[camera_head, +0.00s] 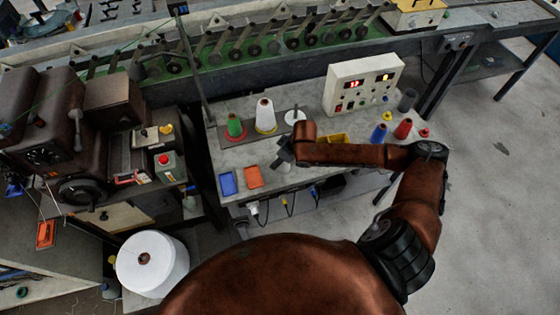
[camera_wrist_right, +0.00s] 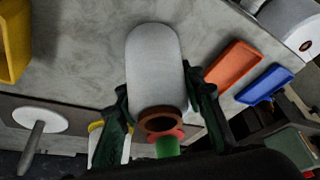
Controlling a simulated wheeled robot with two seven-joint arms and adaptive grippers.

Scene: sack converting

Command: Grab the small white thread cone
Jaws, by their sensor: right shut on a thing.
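My right gripper (camera_head: 283,157) is above the front of the work table in the head view. In the right wrist view its two dark fingers (camera_wrist_right: 158,112) are closed on the sides of a small white thread cone (camera_wrist_right: 154,60), which has a brown ring at its near end. In the head view the held cone cannot be made out clearly at the gripper. An empty white disc with a peg (camera_head: 295,117) stands on the table; the wrist view shows it too (camera_wrist_right: 38,119). My left gripper is not in view.
A white cone on a yellow base (camera_head: 265,117) and a green cone (camera_head: 235,126) stand close behind the gripper. Blue (camera_head: 228,183) and orange (camera_head: 253,177) trays lie to the left. A control box (camera_head: 362,83) and blue and red cones stand right. A large white cone (camera_head: 165,280) is lower left.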

